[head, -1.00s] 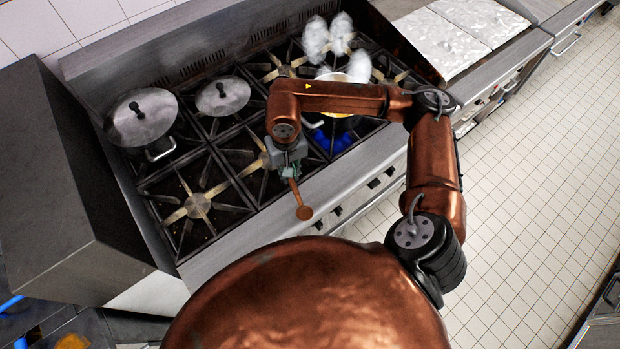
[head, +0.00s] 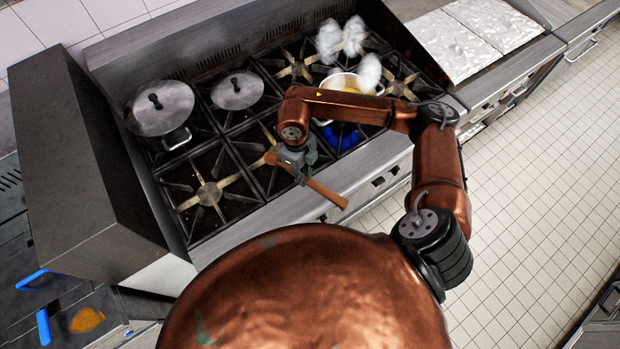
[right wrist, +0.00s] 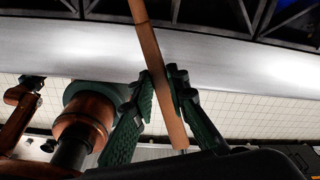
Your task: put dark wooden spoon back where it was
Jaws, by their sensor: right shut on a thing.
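The wooden spoon (head: 328,193) is a brown stick that slants across my right gripper (head: 299,165) in the head view, over the front edge of the stove. One end points to the lower right, and the other sticks out to the upper left of the gripper. In the right wrist view the spoon (right wrist: 153,62) passes between the two green fingers of my right gripper (right wrist: 168,108), which is shut on it. Only part of its length shows there. My left gripper is in neither view.
The stove (head: 258,222) carries two lidded pots (head: 160,108) (head: 237,90) at the left and a steaming open pot (head: 338,82) over a blue flame. The front left burner (head: 209,194) is bare. A griddle (head: 455,45) stands to the right. A grey block (head: 80,170) stands left.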

